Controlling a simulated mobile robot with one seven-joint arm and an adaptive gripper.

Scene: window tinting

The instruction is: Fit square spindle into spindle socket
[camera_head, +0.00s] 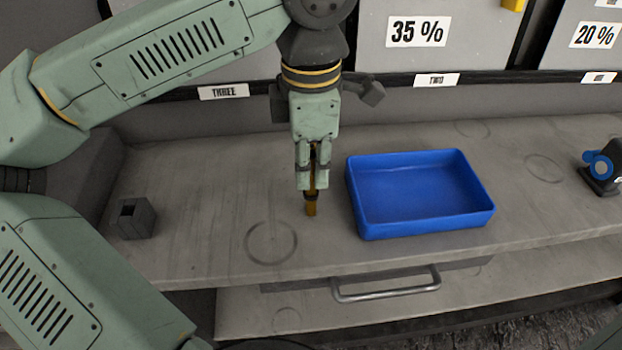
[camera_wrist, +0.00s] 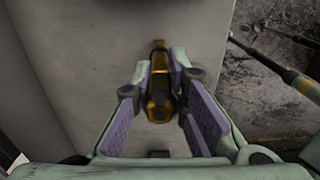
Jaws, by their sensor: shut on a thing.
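My gripper (camera_head: 313,180) is shut on a brass-coloured square spindle (camera_head: 311,209), which hangs point down above the bench, just left of the blue tray. In the wrist view the spindle (camera_wrist: 159,85) lies between the purple-padded fingers of my gripper (camera_wrist: 160,100). A dark block with a square opening in its top, which looks like the spindle socket (camera_head: 137,219), stands at the left of the bench. My gripper is to the right of this block and apart from it. I cannot tell whether the spindle's lower end touches the bench.
An empty blue tray (camera_head: 425,222) is right of my gripper. A dark device with a blue round part (camera_head: 600,167) stands at the far right. A drawer handle (camera_head: 387,292) juts below the front edge. The bench (camera_head: 200,225) between block and gripper is clear.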

